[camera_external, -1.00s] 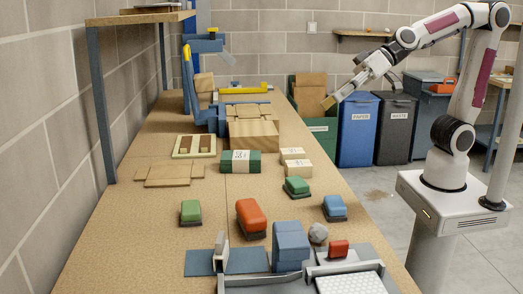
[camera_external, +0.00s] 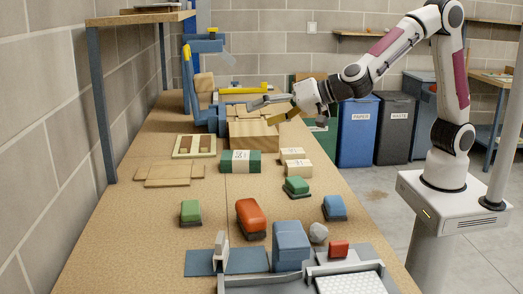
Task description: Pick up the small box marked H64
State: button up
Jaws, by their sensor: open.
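Two small cream boxes stand on the bench right of centre, one behind the other: the rear box (camera_external: 291,153) and the front box (camera_external: 298,168). My gripper (camera_external: 258,112) is open and empty. It is above and behind the cream boxes, in front of or over the stack of wooden blocks (camera_external: 254,138).
Wooden boards (camera_external: 169,174) and a framed tray (camera_external: 176,154) lie to the left. Green, orange and blue sanding-block-like pieces (camera_external: 251,217) stand nearer the camera. A blue vise-like tool (camera_external: 190,85) stands at the back. The bench between the boards and the nearer pieces is partly clear.

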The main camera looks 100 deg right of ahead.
notch_tip(320, 180, down, 5)
jog(key=d+m+g+h, duration=0.2)
jog(key=d+h, duration=0.1)
jog(key=m+g+h, duration=0.4)
jog(key=g+h, duration=0.1)
jog(key=g, duration=0.5)
send_near(301, 168)
jog(key=shift+w+d+f, duration=0.25)
jog(key=shift+w+d, duration=0.3)
jog(key=shift+d, duration=0.3)
jog(key=shift+s+f+h, duration=0.25)
jog(key=shift+s+h, duration=0.05)
jog(key=shift+s, duration=0.2)
jog(key=shift+x, duration=1.2)
jog(key=shift+d, duration=0.1)
